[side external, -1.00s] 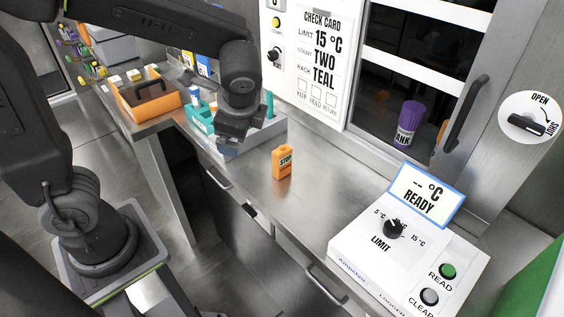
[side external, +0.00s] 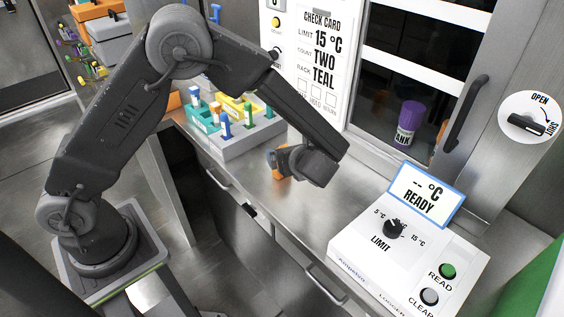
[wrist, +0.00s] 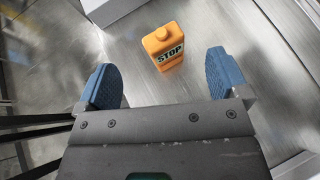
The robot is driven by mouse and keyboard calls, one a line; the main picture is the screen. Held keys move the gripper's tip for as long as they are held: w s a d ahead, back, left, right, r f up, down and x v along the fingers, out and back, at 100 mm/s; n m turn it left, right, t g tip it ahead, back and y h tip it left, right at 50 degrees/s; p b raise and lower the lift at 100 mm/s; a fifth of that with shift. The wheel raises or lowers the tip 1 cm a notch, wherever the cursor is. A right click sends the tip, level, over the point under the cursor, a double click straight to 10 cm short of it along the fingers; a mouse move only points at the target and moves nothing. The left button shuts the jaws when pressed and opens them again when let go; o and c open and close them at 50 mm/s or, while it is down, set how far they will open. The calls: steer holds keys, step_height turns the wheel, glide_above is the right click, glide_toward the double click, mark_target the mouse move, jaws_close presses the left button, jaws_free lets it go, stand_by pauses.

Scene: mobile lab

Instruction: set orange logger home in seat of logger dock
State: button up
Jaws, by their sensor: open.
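The orange logger (wrist: 164,48) stands upright on the steel counter, with a black STOP label facing the wrist camera. In the wrist view my gripper (wrist: 163,75) is open, its two blue pads wide apart. The logger is just beyond the pads, about midway between them, and nothing is held. In the side view my gripper (side external: 283,164) hides most of the logger, and only a sliver of orange shows beside it. The logger dock (side external: 400,240) is the white console at the right, with a READY screen, a LIMIT knob and two buttons. I cannot make out its seat.
A grey tray with teal and yellow racks (side external: 236,120) stands behind my gripper on the counter. A purple container (side external: 408,120) shows behind the window. The counter (side external: 300,215) between my gripper and the dock is clear. Drawer handles line the counter's front.

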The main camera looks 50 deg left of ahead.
steer(key=shift+x, duration=4)
steer(key=c, duration=1.3)
steer(key=shift+r, duration=0.15)
